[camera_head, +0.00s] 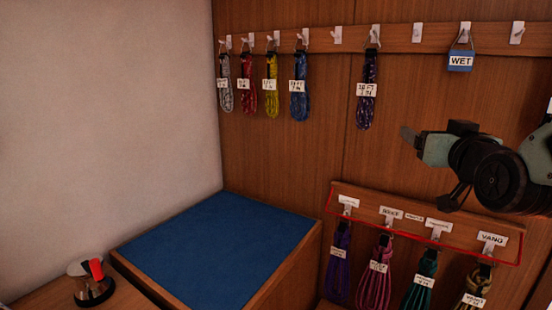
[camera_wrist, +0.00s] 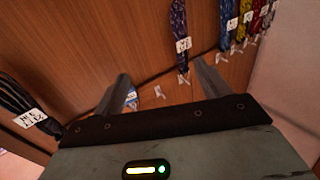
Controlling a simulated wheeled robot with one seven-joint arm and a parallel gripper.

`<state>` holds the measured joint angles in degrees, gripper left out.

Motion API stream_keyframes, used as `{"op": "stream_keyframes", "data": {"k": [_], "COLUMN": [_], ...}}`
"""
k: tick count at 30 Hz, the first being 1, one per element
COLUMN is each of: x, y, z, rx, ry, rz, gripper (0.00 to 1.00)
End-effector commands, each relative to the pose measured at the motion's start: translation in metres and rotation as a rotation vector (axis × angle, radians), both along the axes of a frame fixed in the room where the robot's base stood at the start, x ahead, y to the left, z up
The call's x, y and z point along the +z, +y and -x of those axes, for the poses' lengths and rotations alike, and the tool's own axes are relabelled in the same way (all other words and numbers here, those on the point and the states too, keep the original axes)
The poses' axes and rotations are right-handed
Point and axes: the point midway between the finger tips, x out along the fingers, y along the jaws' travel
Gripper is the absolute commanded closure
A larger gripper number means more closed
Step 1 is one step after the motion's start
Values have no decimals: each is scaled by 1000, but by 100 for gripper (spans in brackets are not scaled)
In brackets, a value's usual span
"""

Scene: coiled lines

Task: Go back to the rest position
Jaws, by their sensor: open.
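My gripper (camera_head: 408,137) is at the right of the head view, in front of the wood wall between the upper and lower hook rails. Its fingers point left. In the wrist view my gripper (camera_wrist: 162,88) shows two fingers spread apart with nothing between them. That view looks inverted, with the coils reaching upward from their hooks. The purple coil (camera_head: 367,95) hangs on the upper rail, left of and above my gripper; it also shows in the wrist view (camera_wrist: 180,25), beyond the fingers and apart from them.
The upper rail (camera_head: 400,38) holds several tagged coils, a blue WET tag (camera_head: 460,61) and some empty hooks. The lower rail (camera_head: 338,190), outlined in red, holds several coils below my arm. A blue-topped bench (camera_head: 215,245) is clear. A red-and-metal object (camera_head: 92,283) stands at lower left.

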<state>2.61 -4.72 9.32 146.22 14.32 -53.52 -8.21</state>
Motion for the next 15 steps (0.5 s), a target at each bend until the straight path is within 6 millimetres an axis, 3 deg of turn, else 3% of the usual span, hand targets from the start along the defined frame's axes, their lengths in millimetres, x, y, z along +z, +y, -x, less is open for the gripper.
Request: {"op": "stream_keyframes", "data": {"k": [1, 3, 8, 12, 15], "x": [-20, -48, -109, -154, -178], "y": [27, 59, 124, 163, 178], "z": [2, 11, 53, 111, 159], "rx": [70, 156, 335, 465, 538], "ry": [99, 241, 571, 860, 1063], "rz": [-7, -11, 20, 92, 167], "gripper": [24, 24, 24, 24, 24]}}
